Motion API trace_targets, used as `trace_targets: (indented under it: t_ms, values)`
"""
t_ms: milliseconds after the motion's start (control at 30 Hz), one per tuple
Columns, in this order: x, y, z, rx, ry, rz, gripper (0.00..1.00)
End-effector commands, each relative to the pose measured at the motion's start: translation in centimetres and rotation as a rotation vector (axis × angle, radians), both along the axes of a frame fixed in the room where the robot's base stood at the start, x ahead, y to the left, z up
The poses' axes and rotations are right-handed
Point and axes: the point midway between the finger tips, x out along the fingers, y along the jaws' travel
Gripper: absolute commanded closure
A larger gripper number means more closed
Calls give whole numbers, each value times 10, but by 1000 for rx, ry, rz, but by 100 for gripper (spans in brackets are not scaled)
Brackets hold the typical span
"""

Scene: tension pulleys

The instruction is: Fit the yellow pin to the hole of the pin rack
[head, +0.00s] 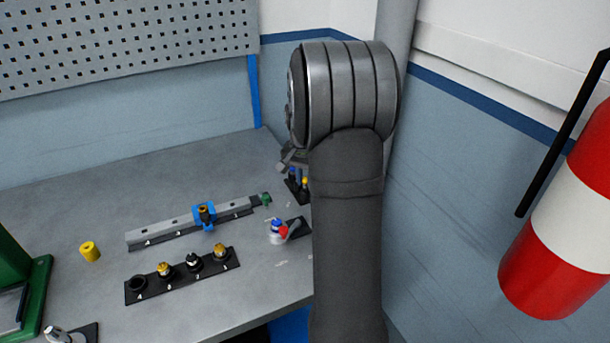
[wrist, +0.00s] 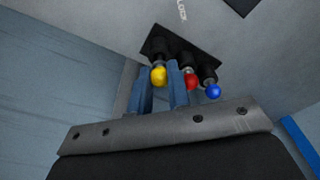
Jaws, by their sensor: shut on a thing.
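In the wrist view, my gripper (wrist: 160,68) has its two blue fingers on either side of the yellow pin (wrist: 158,76) and is shut on it. The yellow pin's round head shows between the fingers, in front of the black pin rack (wrist: 152,45). A red pin (wrist: 191,82) and a blue pin (wrist: 212,91) stand in the same rack beside it. The yellow pin's lower end is hidden, so I cannot tell how deep it sits. In the head view, the rack (head: 304,197) is partly hidden behind my arm.
A rail with a blue clamp (head: 204,215) lies left of the rack. A black tray (head: 190,277) with several fittings lies in front of it. A small blue, white and red bottle (head: 277,231) stands near the rack. A yellow cylinder (head: 90,251) stands at the left.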

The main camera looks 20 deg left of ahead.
Motion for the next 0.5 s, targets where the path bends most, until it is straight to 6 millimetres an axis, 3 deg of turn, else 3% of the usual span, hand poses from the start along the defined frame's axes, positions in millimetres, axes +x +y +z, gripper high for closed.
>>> trace_targets:
  t_ms: [500]
  values:
    - [0,0,-13,0,0,0,100]
